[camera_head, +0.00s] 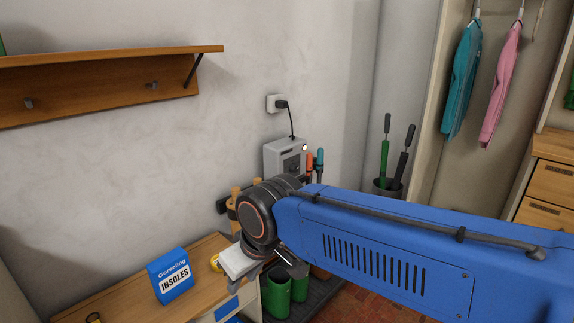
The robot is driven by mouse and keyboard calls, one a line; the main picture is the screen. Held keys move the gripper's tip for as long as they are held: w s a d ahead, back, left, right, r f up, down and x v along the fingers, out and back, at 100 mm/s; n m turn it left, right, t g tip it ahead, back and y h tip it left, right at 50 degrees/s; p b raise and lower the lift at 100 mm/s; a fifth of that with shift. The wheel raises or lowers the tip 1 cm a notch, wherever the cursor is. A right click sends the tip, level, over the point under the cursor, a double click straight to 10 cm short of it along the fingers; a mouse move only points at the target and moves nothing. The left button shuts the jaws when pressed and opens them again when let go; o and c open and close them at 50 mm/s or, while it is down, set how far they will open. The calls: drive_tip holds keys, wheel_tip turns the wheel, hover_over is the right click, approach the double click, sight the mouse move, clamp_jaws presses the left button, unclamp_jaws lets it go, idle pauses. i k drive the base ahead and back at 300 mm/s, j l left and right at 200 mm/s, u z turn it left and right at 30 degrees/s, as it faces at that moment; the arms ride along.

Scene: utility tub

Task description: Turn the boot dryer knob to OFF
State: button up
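The boot dryer (271,152) is a light grey box on the wall, with a lit indicator near its upper right corner. A dark square area with the knob (292,163) shows on its front; the knob is small and its setting cannot be read. My blue arm crosses the lower right, and its dark wrist joint sits just below and left of the dryer. My gripper (240,263) hangs below the wrist, over the bench and apart from the knob.
A cord runs from the dryer up to a wall socket (272,103). Orange- and teal-handled tools (320,158) stand close to the dryer's right. A blue insoles box (170,276) stands on the wooden bench (125,297). Green boots (277,294) are below. A wooden shelf (110,95) juts out upper left.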

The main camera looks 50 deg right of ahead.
sight(293, 167)
drive_tip(key=z, duration=1.25)
